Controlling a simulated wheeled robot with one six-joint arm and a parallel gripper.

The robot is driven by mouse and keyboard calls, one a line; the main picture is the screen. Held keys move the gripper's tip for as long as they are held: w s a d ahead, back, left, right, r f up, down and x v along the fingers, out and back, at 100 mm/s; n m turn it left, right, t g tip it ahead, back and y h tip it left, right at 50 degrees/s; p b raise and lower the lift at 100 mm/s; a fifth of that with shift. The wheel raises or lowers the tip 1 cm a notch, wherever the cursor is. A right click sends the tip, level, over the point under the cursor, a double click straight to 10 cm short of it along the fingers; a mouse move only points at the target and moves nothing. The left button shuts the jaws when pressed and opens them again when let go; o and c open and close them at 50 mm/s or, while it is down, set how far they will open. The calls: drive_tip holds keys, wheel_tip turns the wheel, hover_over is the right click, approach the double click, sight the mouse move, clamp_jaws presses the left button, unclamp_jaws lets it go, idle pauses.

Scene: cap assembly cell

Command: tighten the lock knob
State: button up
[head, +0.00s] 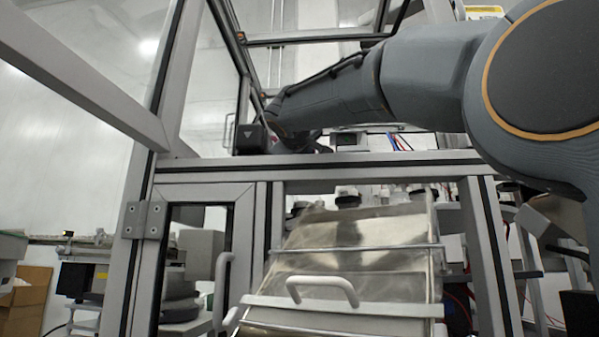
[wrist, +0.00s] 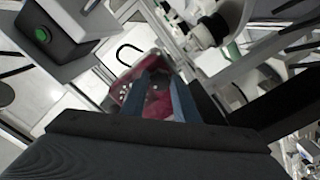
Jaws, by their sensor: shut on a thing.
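In the wrist view my gripper (wrist: 160,82) points away from the camera with its two blue-grey fingers a little apart. A dark red, glossy thing with pale specks (wrist: 130,92) shows between and beside the fingers, and they are shut on it. Its full shape is hidden by the fingers and the dark gripper body, and I cannot tell whether it is the lock knob. No lock knob can be made out clearly in either view. In the head view my arm reaches over the frame's crossbar into the cell, and its end is mostly hidden.
A grey box with a green button (wrist: 43,34) is at the wrist view's upper left. In the head view, metal posts and a crossbar (head: 380,168) surround the opening, above a shiny sloped cover (head: 350,235) with a white handle (head: 322,284).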

drive_tip(key=shift+f+m+b, duration=0.1)
drive_tip(key=shift+m+b, duration=0.55)
drive_tip(key=shift+m, duration=0.35)
drive_tip(key=o, duration=1.1)
drive_tip(key=shift+c, duration=0.2)
drive_tip(key=s, duration=0.7)
drive_tip(key=shift+s, duration=0.4)
drive_tip(key=shift+a, duration=0.15)
